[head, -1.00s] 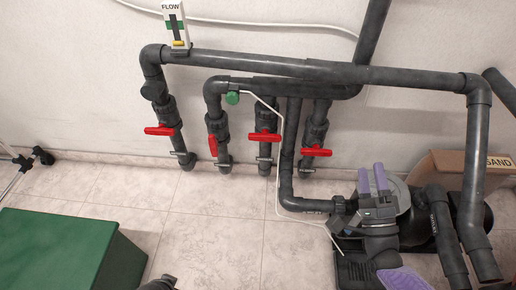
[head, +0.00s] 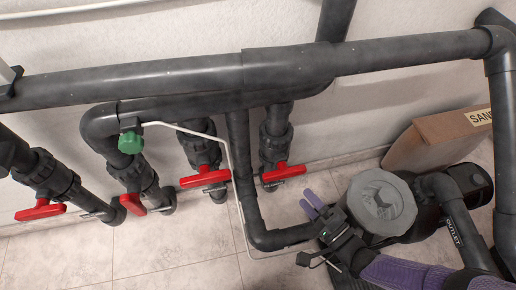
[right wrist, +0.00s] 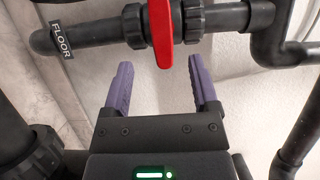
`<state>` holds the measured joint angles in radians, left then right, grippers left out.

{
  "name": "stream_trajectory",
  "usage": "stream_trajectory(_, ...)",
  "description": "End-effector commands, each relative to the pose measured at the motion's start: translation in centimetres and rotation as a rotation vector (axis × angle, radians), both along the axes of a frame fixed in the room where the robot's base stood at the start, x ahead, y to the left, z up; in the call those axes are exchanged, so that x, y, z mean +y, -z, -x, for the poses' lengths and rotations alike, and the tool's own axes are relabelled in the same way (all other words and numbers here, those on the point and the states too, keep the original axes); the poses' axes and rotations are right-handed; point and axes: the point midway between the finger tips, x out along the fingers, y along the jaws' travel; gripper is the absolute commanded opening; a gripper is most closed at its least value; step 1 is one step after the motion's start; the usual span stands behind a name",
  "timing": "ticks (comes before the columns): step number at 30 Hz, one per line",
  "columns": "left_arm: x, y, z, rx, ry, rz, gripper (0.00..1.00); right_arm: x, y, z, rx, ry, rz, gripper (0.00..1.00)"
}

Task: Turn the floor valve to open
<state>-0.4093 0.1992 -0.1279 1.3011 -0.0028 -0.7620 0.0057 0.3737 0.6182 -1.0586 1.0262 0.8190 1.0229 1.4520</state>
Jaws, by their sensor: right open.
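The floor valve shows in the right wrist view by its red handle (right wrist: 161,32), on a dark pipe with a FLOOR label (right wrist: 62,40). The handle lies crosswise to the pipe. In the head view it appears to be the rightmost red handle (head: 283,173), also crosswise to its upright pipe. My right gripper (head: 307,199) has purple fingers and is just right of and below that handle. In the right wrist view my right gripper (right wrist: 160,70) is open and empty, its fingers apart on either side of the handle's line, without visible contact. My left gripper is out of view.
Other red valve handles stand to the left (head: 205,178) (head: 132,204) (head: 40,209). A thin white hose (head: 230,150) and a large horizontal pipe (head: 180,75) run close by.

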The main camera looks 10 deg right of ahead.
Motion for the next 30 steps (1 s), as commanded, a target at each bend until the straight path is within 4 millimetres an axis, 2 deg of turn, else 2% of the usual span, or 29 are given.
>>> stream_trajectory(5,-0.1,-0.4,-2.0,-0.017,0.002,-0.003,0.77,1.3,0.3,-2.9,-0.003,0.000,-0.001,0.77)
stream_trajectory(9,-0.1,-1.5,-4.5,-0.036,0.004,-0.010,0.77,2.7,0.4,-5.9,-0.001,0.000,-0.003,0.77)
stream_trajectory(12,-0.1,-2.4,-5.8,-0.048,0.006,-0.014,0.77,3.4,0.3,-7.4,0.000,0.000,-0.002,0.77)
stream_trajectory(18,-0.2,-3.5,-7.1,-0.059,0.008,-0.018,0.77,4.1,0.1,-8.9,-0.001,0.000,0.000,0.77)
stream_trajectory(25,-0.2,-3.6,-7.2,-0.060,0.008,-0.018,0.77,4.1,0.0,-9.0,-0.001,0.000,0.000,0.77)
stream_trajectory(26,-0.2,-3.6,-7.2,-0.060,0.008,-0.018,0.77,4.1,0.0,-8.9,-0.001,0.000,0.000,0.72)
stream_trajectory(30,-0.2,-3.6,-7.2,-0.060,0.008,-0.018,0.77,4.1,0.0,-8.9,-0.001,0.001,0.000,0.43)
